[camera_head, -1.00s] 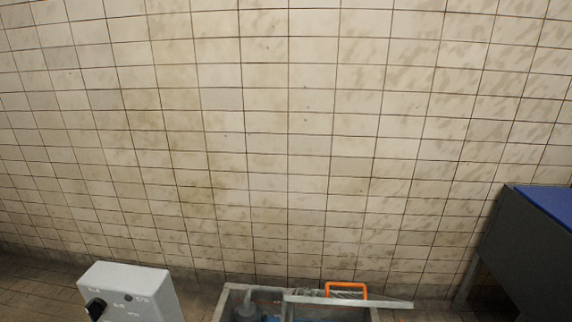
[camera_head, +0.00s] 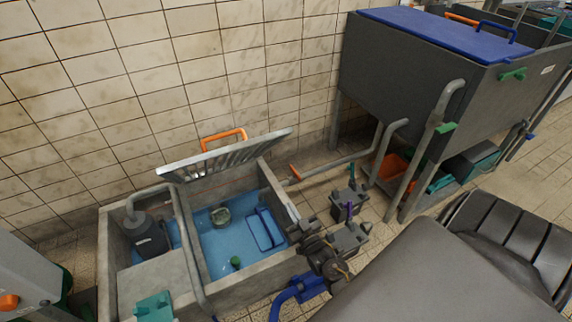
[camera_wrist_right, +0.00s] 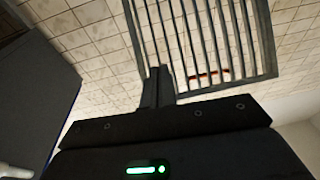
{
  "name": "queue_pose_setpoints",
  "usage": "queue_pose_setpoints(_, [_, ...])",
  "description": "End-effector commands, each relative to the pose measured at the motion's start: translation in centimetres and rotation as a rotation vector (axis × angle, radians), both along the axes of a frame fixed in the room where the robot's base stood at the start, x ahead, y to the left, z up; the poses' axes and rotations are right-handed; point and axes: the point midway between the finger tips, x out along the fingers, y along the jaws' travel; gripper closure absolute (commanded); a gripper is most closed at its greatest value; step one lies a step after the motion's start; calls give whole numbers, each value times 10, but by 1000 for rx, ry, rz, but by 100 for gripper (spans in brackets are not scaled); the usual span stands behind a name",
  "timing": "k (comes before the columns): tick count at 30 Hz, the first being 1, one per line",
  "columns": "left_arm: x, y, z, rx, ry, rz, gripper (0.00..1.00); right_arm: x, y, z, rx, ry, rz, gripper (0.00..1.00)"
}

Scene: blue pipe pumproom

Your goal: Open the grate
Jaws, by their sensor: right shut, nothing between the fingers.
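The grate (camera_head: 232,155) is a grey barred panel with an orange handle (camera_head: 223,137) at its far edge. It is raised at a tilt over the back of a concrete pit (camera_head: 245,292), leaving the pit's front part uncovered. My right gripper (camera_head: 292,213) is at the pit's right rim, in front of the grate and apart from it. In the right wrist view its closed fingers (camera_wrist_right: 157,85) point up towards the barred grate (camera_wrist_right: 205,40), with nothing visible between them. My left gripper is not in view.
Blue water, a green-grey round object (camera_head: 221,216) and a blue frame (camera_head: 264,229) lie in the pit. A dark pump (camera_head: 150,236) stands in its left part. A grey tank (camera_head: 425,65) with a blue lid stands at the right. The tiled wall is close behind the grate.

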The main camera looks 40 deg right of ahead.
Motion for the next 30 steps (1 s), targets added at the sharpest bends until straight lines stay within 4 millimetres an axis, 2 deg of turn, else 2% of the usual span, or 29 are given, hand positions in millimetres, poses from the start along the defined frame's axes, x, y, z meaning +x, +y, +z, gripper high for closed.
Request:
queue_pose_setpoints(2, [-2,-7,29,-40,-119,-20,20,7,-14,19,-21,-173,-22,100])
queue_pose_setpoints(3, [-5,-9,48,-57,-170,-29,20,7,-20,34,-33,-246,-31,100])
queue_pose_setpoints(6, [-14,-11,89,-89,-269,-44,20,2,-29,65,-57,-391,-47,100])
queue_pose_setpoints(9, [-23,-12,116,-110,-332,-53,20,-3,-35,86,-76,-482,-56,100])
queue_pose_setpoints(11, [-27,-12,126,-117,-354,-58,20,-5,-36,93,-83,-513,-60,100])
queue_pose_setpoints(15, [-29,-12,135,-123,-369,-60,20,-7,-38,101,-88,-535,-61,100])
queue_pose_setpoints(20, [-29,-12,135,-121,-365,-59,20,-2,-38,106,-88,-534,-60,100])
queue_pose_setpoints(23, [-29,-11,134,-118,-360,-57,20,7,-40,114,-88,-535,-60,100])
queue_pose_setpoints(30, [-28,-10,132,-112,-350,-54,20,43,-47,145,-88,-534,-60,100])
